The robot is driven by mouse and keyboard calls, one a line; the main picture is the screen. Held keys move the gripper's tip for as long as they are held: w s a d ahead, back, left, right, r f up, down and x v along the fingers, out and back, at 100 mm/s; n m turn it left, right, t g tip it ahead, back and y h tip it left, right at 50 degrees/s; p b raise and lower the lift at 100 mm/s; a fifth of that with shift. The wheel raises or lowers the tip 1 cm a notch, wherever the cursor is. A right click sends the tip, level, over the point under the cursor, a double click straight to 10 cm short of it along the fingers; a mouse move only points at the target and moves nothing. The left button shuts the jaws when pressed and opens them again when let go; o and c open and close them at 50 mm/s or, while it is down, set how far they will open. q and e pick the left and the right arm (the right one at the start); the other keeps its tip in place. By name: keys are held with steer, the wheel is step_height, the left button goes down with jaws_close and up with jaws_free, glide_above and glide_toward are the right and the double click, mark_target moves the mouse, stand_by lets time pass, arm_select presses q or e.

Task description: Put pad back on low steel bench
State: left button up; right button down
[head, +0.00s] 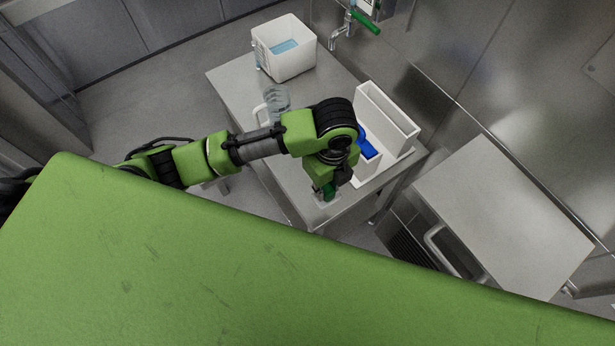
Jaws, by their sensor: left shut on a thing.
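The steel bench (232,84) stands in the middle of the view, against the back wall. My left gripper (327,193) points down over its near end, close to the bench top. It is shut on a small dark green thing (329,190), which looks like the pad; the fingers and wrist hide most of it. A pale patch shows at the bench top right under it, and I cannot tell whether the pad touches the bench. My right gripper is not in view.
A white bin (299,64) with blue liquid stands at the bench's far end. A clear jug (276,98) stands behind my forearm. A white caddy (391,117) with a blue item (366,146) is close right of my wrist. A steel-topped unit (500,215) stands at right.

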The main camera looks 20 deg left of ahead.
arm_select(q)
steer(key=w+a+f, duration=0.2)
steer(key=w+a+f+p, duration=0.1)
steer(key=w+a+f, duration=0.1)
steer(key=f, duration=0.1)
steer(key=w+a+f, duration=0.2)
steer(key=shift+a+f+p, duration=0.35)
steer(key=shift+a+f, duration=0.05)
steer(key=shift+f, duration=1.5)
steer(key=o, duration=1)
